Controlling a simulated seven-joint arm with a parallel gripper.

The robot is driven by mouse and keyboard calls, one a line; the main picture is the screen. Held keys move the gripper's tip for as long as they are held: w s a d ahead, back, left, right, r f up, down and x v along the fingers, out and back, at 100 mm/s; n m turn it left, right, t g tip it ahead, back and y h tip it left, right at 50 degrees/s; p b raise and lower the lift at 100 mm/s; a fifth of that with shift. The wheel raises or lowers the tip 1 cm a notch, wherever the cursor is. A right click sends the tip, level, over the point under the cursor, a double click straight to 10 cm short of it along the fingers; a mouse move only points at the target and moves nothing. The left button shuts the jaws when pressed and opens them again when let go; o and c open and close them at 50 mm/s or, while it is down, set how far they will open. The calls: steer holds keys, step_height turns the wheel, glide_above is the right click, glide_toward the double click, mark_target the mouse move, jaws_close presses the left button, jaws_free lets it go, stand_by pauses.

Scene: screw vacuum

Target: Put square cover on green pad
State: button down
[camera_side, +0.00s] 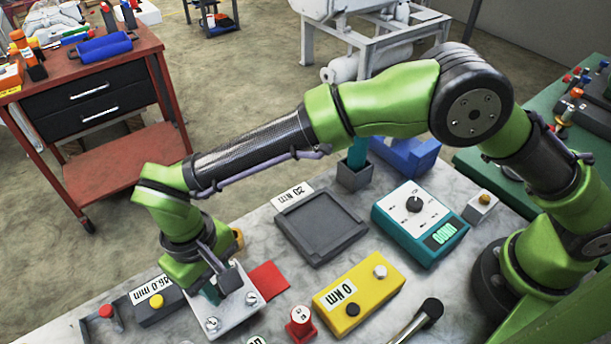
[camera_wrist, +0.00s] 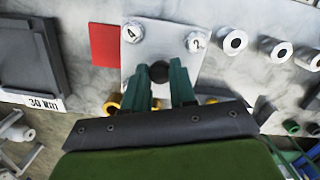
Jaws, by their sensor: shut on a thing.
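The square cover (camera_side: 237,308) is a pale metal plate with numbered screws at its corners and a dark knob in its middle. It also shows in the wrist view (camera_wrist: 188,62). My gripper (camera_side: 224,287) is above the plate, with its two dark green fingers shut on the knob; the fingertips show in the wrist view (camera_wrist: 159,72). The plate is low over the table, and I cannot tell whether it touches down. I see no green pad in either view; the area under the plate is hidden.
A red pad (camera_side: 268,281) lies right beside the plate. A grey box (camera_side: 158,308) with a yellow button is left of the plate.

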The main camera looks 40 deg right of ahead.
steer(key=shift+f, duration=1.2)
steer(key=shift+f, duration=0.2)
steer(key=c, duration=0.9)
jaws_free()
